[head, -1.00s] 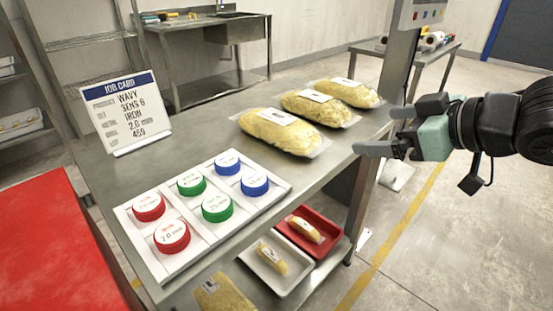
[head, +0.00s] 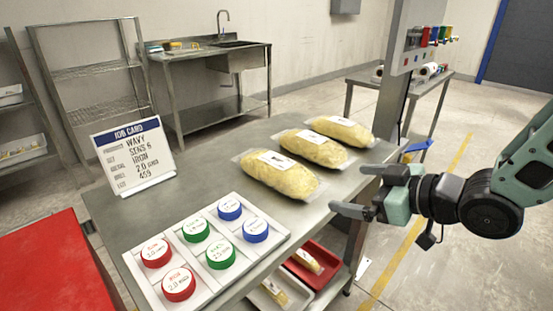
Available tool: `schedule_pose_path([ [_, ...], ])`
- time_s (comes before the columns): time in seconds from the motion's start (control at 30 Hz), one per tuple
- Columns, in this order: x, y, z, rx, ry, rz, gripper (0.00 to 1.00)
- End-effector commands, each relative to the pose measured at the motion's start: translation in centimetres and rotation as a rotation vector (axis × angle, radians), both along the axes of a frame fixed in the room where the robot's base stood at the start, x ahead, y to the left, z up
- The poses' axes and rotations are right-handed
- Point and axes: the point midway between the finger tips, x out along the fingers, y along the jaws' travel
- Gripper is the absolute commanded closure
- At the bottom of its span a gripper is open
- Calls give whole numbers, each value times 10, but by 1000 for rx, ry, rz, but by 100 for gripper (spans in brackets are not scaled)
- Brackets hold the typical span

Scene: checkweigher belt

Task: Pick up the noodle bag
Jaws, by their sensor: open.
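Three clear noodle bags with white labels lie in a slanting row on the steel table: a near one (head: 280,176), a middle one (head: 309,148) and a far one (head: 340,130). The frames do not show which of them the task means. My gripper (head: 345,190) is open and empty at the table's right edge. Its fingers point left toward the near and middle bags, and it appears apart from them. No bag is visibly hidden by the gripper.
A job card (head: 133,156) stands at the table's left. A white tray (head: 262,262) holds red, green and blue labelled pucks at the front. A grey post (head: 392,95) rises behind the gripper. Red (head: 325,281) and white trays with small bags sit below. Bare tabletop lies left of the bags.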

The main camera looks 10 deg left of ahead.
Motion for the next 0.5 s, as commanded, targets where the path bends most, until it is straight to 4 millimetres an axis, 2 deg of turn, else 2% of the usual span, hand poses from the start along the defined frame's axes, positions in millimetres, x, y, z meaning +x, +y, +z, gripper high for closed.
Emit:
schedule_pose_path([
  [0.17, 7, 11, -3, -5, 6, 0, 0],
  [0.23, 17, 24, -14, -2, 1, 2, 0],
  [0.5, 45, 56, -31, -4, 0, 0, 0],
])
